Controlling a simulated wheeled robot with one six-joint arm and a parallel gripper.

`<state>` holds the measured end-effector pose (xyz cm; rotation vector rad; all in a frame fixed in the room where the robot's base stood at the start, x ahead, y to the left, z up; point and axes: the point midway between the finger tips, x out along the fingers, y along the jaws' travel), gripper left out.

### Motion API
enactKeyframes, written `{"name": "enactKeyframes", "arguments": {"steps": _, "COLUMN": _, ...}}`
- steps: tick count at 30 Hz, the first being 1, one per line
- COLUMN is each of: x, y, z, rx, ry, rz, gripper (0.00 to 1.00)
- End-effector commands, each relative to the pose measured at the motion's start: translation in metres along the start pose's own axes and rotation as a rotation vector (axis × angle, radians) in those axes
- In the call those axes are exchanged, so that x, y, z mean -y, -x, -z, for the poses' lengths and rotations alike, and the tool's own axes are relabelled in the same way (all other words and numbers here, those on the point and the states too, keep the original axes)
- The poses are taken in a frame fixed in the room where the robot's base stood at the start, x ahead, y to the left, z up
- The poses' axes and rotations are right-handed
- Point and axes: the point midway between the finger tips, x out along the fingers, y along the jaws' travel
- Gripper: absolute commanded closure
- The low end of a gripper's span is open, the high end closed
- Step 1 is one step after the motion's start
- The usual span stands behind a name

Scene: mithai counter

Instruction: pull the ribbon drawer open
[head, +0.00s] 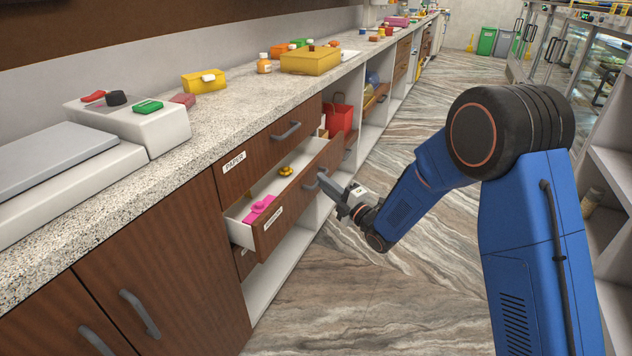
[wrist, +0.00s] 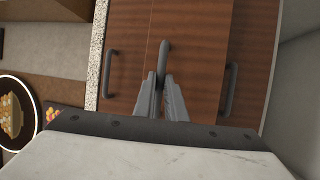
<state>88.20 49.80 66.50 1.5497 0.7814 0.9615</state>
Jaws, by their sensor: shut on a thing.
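The middle drawer (head: 293,205) of the wooden counter stands pulled out, with its white inside showing. A pink item (head: 259,207) and a small yellow item (head: 286,170) lie in it. Its front label (head: 273,218) is too small to read. My gripper (head: 327,182) is at the drawer's grey handle (head: 311,184). In the wrist view my gripper's fingers (wrist: 162,92) are closed around this handle (wrist: 162,58), in front of the brown drawer front (wrist: 195,50). The contact is partly hidden in the head view.
A shut drawer labelled PAPER (head: 234,162) is above the open one. A red bag (head: 339,117) stands in an open shelf bay beyond. The marble floor (head: 400,300) is clear.

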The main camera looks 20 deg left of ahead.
Motion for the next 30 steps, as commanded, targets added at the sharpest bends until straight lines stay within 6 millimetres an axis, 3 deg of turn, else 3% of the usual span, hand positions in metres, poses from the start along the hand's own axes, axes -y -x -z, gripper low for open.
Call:
{"name": "enactKeyframes", "arguments": {"steps": 15, "x": -0.021, "y": 0.110, "z": -0.046, "rx": 0.003, "ry": -0.001, "rz": 0.003, "gripper": 1.00}}
{"name": "enactKeyframes", "arguments": {"steps": 21, "x": -0.026, "y": 0.136, "z": -0.056, "rx": 0.001, "ry": -0.001, "rz": 0.003, "gripper": 1.00}}
{"name": "enactKeyframes", "arguments": {"steps": 30, "x": -0.029, "y": 0.149, "z": -0.061, "rx": -0.001, "ry": -0.001, "rz": 0.002, "gripper": 1.00}}
